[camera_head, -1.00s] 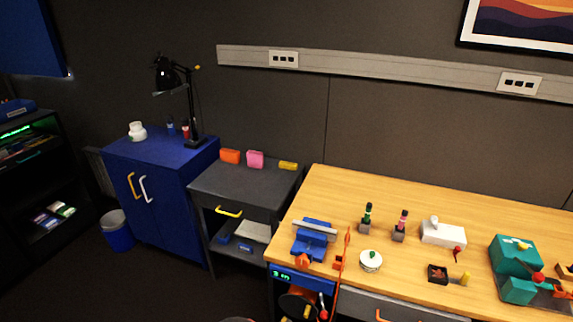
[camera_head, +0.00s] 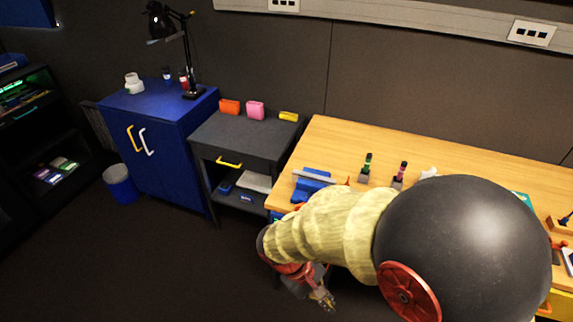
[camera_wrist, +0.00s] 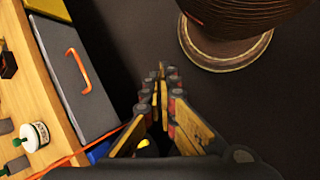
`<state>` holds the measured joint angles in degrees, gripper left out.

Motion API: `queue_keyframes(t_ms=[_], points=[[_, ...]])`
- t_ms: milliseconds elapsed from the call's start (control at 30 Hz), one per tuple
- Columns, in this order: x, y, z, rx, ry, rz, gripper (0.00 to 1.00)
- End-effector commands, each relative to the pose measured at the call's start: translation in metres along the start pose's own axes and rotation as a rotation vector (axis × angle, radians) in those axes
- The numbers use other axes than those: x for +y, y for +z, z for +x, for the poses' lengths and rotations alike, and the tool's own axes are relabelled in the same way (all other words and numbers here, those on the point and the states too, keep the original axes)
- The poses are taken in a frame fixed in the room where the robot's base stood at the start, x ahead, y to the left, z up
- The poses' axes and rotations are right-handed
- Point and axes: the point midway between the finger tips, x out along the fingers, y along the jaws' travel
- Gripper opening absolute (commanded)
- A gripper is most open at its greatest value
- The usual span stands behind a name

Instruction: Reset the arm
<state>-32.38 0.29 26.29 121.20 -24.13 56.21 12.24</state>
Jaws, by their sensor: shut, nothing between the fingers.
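My arm crosses the lower right of the head view, in front of the workbench. My gripper (camera_head: 324,299) hangs at the arm's end, low in front of the bench, over the dark floor. In the wrist view my gripper (camera_wrist: 161,75) has its fingertips together with nothing between them. No task object touches it. My arm hides much of the bench top and its front.
The wooden workbench (camera_head: 340,140) holds a blue vise (camera_head: 312,184) and two small upright tools. In the wrist view, the grey drawer with an orange handle (camera_wrist: 79,69) is left of the fingers. A grey cart (camera_head: 240,140) and blue cabinet (camera_head: 165,130) stand left.

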Motion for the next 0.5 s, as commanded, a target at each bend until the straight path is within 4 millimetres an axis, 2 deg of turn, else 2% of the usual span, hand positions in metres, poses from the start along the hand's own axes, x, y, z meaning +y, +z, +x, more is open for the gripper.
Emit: queue_keyframes(t_ms=[33,200,500], points=[[0.005,0.01,-0.015,0.048,-0.052,0.034,0.0],[0.016,0.039,-0.058,0.211,-0.199,0.146,0.0],[0.05,0.097,-0.126,0.516,-0.338,0.465,0.0]])
